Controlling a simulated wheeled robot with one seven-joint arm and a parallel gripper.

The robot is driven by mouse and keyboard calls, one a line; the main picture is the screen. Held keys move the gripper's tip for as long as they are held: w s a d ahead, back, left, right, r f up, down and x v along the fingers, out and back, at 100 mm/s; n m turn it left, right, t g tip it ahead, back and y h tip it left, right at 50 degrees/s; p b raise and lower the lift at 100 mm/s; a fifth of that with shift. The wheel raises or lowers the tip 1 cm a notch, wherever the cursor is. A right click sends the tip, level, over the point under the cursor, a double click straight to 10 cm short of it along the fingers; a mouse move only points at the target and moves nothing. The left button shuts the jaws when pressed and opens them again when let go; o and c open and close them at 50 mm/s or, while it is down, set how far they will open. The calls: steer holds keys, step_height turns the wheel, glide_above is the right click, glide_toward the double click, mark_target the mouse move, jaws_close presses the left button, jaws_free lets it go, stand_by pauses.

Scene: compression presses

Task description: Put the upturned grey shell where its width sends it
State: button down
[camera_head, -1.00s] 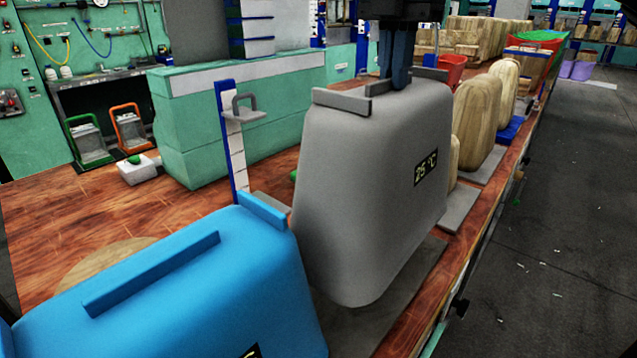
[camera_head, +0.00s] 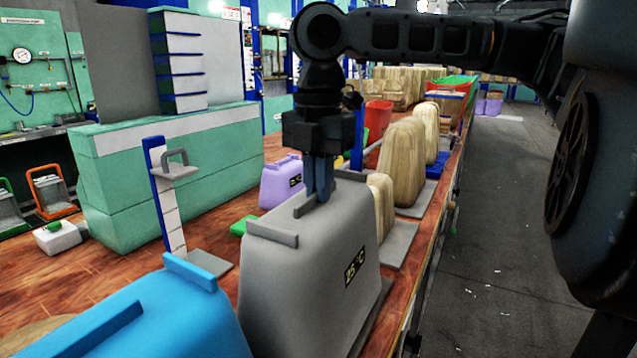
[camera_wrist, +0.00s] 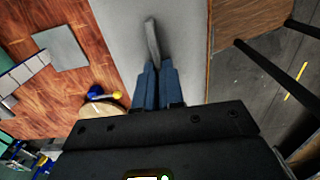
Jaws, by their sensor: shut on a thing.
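The grey shell (camera_head: 310,275) is a large, tapered body with ribs on top and a black "25 °C" label on its side. My gripper (camera_head: 319,197) is shut on a raised rib on its top, in the head view. In the wrist view, my gripper (camera_wrist: 157,72) points at the grey shell (camera_wrist: 185,25), with the thin rib between its blue fingers. A dark grey mat edge (camera_head: 376,318) shows beside the shell's lower right. Whether the shell touches it I cannot tell. The shell's lowest front part is outside the picture.
A blue shell (camera_head: 150,322) stands close at the front left. A blue-and-white height gauge (camera_head: 168,195) stands behind on the wooden table (camera_head: 95,272). A purple shell (camera_head: 281,183) and several wooden shells (camera_head: 402,160) stand farther back.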

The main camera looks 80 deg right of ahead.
steer(key=shift+f, duration=0.15)
steer(key=c, duration=1.2)
jaws_free()
steer(key=shift+c, duration=0.2)
step_height(320, 180, up, 12)
steer(key=p, duration=0.1)
steer(key=shift+r, duration=0.2)
